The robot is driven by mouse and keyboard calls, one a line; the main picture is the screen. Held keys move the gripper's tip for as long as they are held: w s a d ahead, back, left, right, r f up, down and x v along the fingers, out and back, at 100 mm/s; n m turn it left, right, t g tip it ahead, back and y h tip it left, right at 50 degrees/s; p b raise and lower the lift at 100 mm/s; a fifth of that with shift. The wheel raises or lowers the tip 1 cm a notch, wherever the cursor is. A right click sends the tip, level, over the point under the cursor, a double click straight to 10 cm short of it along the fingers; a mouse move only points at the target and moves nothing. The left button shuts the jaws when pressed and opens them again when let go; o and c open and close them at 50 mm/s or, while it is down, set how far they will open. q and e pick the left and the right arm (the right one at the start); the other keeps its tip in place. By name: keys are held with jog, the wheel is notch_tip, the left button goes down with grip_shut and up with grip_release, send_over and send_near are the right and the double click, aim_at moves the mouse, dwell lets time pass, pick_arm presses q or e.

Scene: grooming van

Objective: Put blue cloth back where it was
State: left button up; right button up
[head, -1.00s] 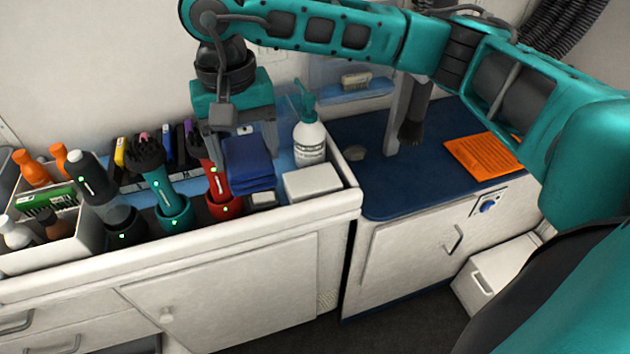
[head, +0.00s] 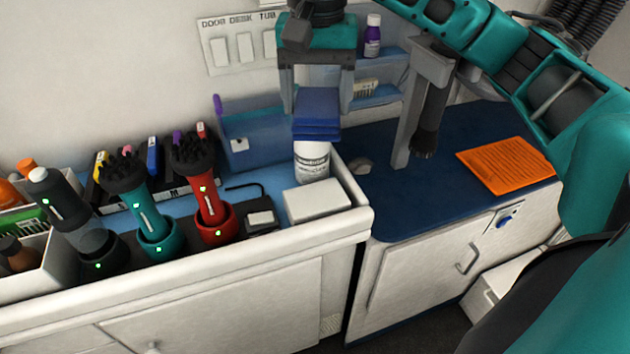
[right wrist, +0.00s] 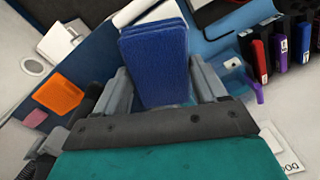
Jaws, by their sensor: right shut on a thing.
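The folded blue cloth (head: 316,112) hangs in the air between the jaws of my right gripper (head: 317,98), in front of the upper part of a white bottle (head: 312,160). It hides the bottle's top. In the right wrist view the cloth (right wrist: 157,62) is a thick, layered pad between the two grey fingers of my right gripper (right wrist: 162,92). The gripper is shut on it. My left gripper is not in view.
A white box (head: 318,198) lies at the counter tray's right end. Teal (head: 150,212) and red (head: 207,205) clippers stand in chargers to the left. A blue desk (head: 400,205) with an orange sheet (head: 508,164) and a grey post (head: 412,120) is at right.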

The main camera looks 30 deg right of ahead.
notch_tip(320, 180, down, 5)
jog(key=shift+s+f+b, duration=0.1)
jog(key=shift+b, duration=0.5)
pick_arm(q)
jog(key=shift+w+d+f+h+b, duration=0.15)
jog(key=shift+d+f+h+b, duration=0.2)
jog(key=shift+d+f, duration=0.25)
pick_arm(e)
jog(key=shift+f, duration=5.05)
jog(key=shift+f+b, duration=0.45)
jog(key=shift+b, duration=0.1)
jog(key=o, duration=0.9)
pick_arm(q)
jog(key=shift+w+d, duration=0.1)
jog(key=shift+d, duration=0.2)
pick_arm(e)
jog(key=shift+o, duration=0.2)
jog(key=shift+r, duration=0.15)
